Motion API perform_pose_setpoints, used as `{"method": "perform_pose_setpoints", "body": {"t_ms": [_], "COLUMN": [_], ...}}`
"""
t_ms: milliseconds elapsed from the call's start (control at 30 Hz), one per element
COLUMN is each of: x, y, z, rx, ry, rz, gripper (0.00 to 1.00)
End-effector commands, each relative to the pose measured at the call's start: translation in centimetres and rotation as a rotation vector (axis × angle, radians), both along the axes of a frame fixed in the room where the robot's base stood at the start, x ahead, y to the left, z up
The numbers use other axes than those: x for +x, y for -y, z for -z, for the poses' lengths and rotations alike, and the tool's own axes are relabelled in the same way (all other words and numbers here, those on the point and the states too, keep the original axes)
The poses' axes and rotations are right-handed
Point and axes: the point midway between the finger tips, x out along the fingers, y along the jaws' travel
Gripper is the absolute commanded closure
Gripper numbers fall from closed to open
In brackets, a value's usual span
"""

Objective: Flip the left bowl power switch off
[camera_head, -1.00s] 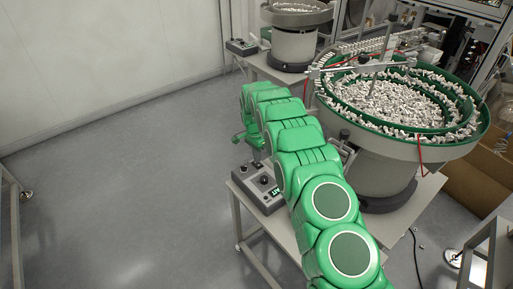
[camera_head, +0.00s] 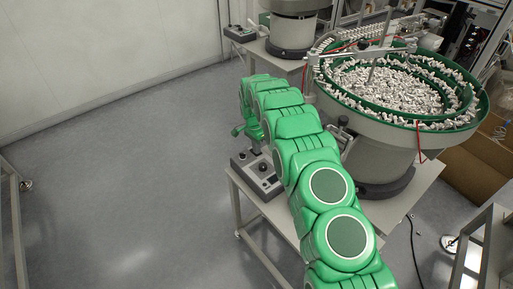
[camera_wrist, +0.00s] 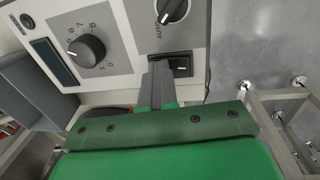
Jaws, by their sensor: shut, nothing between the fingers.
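A grey control box (camera_head: 258,175) sits on the near table, left of the large feeder bowl. In the wrist view its panel (camera_wrist: 120,75) fills the top, with a numbered dial (camera_wrist: 87,51), a second knob (camera_wrist: 172,10) and a black rocker switch (camera_wrist: 181,64). My gripper (camera_wrist: 160,68) is shut and empty. Its fingertips overlap the left edge of the rocker switch in the picture; whether they touch it I cannot tell. The rocker's position is not clear.
The large feeder bowl (camera_head: 350,119) full of white parts stands right of my arm. A second bowl stand (camera_head: 292,32) and another control box (camera_head: 240,33) are on the far table. Cardboard boxes (camera_head: 478,165) lie at right. The floor (camera_head: 120,180) at left is clear.

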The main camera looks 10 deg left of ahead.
Motion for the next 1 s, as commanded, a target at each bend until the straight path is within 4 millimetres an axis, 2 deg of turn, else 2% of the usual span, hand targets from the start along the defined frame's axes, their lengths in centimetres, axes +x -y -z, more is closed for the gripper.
{"method": "perform_pose_setpoints", "body": {"t_ms": [867, 1000], "x": [1.0, 1.1], "y": [-1.0, -1.1], "z": [-0.2, -0.8], "rx": [-0.001, -0.001], "ry": [-0.002, -0.002], "rz": [0.0, 0.0], "gripper": [1.0, 1.0]}}
